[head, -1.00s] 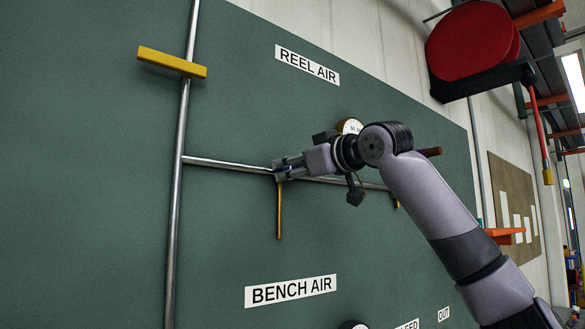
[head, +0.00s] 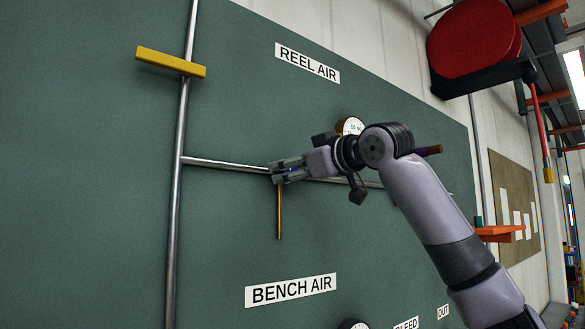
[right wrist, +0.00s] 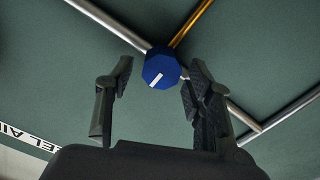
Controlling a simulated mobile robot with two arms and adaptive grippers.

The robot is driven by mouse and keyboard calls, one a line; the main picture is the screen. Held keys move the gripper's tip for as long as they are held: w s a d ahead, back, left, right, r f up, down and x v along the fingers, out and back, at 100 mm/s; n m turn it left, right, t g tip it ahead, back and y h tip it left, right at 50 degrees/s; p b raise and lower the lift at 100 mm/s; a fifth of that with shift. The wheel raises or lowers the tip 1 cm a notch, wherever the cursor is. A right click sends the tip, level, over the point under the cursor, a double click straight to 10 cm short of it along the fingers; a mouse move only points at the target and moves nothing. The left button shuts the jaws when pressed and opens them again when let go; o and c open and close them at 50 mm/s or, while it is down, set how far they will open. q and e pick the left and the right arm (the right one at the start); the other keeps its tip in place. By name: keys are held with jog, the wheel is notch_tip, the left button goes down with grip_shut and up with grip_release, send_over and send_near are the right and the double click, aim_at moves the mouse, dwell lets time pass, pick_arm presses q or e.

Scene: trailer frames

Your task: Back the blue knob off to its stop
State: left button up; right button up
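The blue knob (right wrist: 160,69) is a faceted cap with a white mark on its face. In the right wrist view the mark slants toward the lower left. The knob sits on a grey pipe, where a brass-coloured tube meets it. My right gripper (right wrist: 159,72) is open, with one finger on each side of the knob and green panel showing in both gaps. In the head view the right gripper (head: 287,171) is at the pipe above the brass tube (head: 279,212), and its fingers mostly hide the knob. My left gripper is out of view.
The green panel carries a grey vertical pipe (head: 175,220), a yellow bar handle (head: 170,62), a "REEL AIR" label (head: 307,63) and a "BENCH AIR" label (head: 290,290). A gauge (head: 350,126) is just behind my right wrist. A red reel (head: 473,45) hangs at upper right.

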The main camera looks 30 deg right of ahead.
jog(key=shift+s, duration=0.1)
jog(key=s, duration=1.1)
jog(key=shift+s+d, duration=0.35)
jog(key=shift+d, duration=0.1)
